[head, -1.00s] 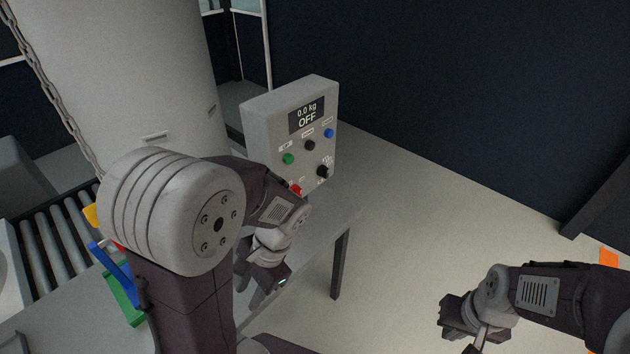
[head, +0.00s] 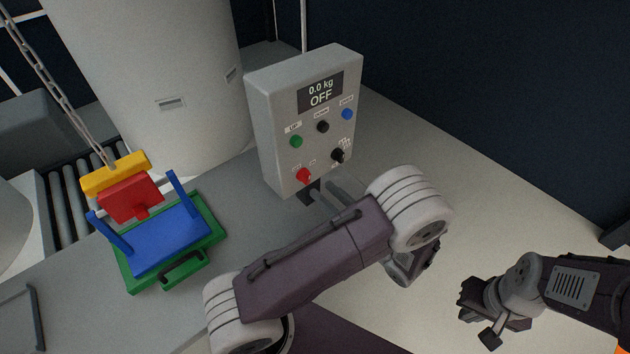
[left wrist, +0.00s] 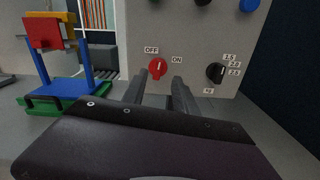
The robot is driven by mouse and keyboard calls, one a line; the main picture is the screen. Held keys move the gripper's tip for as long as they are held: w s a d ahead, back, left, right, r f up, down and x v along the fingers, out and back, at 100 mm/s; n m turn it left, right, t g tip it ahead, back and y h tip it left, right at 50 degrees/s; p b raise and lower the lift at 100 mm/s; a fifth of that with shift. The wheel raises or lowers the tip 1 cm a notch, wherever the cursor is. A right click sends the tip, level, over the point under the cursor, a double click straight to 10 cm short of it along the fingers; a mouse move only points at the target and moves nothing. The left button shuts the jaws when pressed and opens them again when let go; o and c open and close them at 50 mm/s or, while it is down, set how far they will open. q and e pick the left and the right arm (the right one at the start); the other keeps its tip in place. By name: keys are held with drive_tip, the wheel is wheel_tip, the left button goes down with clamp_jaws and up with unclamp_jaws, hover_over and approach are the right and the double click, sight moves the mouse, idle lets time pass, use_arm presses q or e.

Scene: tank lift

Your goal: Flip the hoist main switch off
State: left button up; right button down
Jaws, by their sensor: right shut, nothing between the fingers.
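The grey hoist control box (head: 268,130) stands on the table, its display (head: 320,92) reading "0.0 kg OFF". The red main switch knob (head: 303,175) sits low on its face; it also shows in the left wrist view (left wrist: 157,68) between the labels OFF and ON, its white mark roughly upright. My left gripper (head: 324,190) is just below and right of the knob, its fingers pointing at the panel. In the left wrist view its fingers (left wrist: 158,82) are apart with nothing between them; contact with the knob is unclear.
Green (head: 296,141), black (head: 323,126) and blue (head: 347,114) buttons and a black selector knob (head: 338,155) surround the switch. A blue frame (head: 165,240) on a green base, with a red block and yellow bar on a chain, stands left. A large pale tank (head: 150,60) stands behind.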

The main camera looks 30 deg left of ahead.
sight(309, 179)
use_arm(q)
drive_tip(key=x, duration=0.4)
drive_tip(key=shift+s+a+r, duration=0.1)
drive_tip(key=shift+s+a, duration=0.1)
drive_tip(key=shift+a, duration=0.05)
drive_tip(key=shift+w+a, duration=0.2)
clamp_jaws()
drive_tip(key=shift+s+n, duration=0.1)
drive_tip(key=shift+n, duration=1)
unclamp_jaws()
